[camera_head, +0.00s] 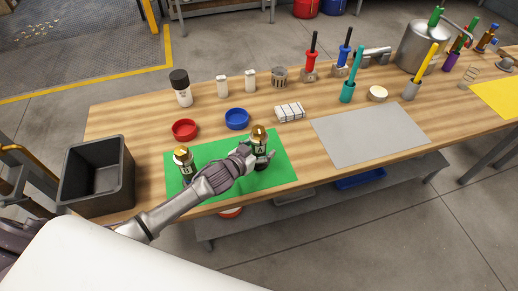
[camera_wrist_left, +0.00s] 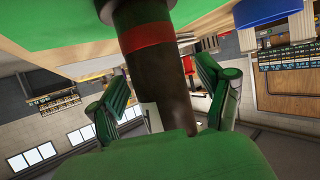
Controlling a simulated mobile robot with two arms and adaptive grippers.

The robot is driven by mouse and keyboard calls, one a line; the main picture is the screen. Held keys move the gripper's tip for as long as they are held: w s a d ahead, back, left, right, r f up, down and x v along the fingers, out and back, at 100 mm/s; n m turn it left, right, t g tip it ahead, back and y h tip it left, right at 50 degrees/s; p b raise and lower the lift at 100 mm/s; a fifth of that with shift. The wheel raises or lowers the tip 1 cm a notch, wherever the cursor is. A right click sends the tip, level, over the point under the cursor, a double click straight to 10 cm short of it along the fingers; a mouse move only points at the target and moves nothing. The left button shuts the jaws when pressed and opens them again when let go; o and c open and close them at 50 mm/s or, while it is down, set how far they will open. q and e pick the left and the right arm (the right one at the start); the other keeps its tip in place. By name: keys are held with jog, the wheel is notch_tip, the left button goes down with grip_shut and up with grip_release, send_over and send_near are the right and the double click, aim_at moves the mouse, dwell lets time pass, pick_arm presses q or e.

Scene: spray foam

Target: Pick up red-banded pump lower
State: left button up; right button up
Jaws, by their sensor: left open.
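A dark bottle-like pump part with a gold top (camera_head: 259,133) and an "A" label stands on the green mat (camera_head: 282,176). My left gripper (camera_head: 260,158) is at this part, its fingers low beside it. In the left wrist view a dark cylinder with a red band (camera_wrist_left: 150,34) rises between the spread fingers of the left gripper (camera_wrist_left: 168,95). The fingers are open on either side of it, and I cannot tell whether they touch it. A similar gold-topped part (camera_head: 184,160) stands on the mat to the left. My right gripper is not in view.
A red dish (camera_head: 184,129) and a blue dish (camera_head: 237,118) lie behind the mat. A black bin (camera_head: 98,178) is at the left table end. A grey mat (camera_head: 370,133) lies to the right, bare. Several bottles and tools stand along the back.

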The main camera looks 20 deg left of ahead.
pick_arm(q)
jog(key=shift+s, duration=0.1)
jog(key=shift+c, duration=1.4)
grip_shut()
jog(key=shift+r, duration=0.15)
jog(key=shift+r, duration=0.1)
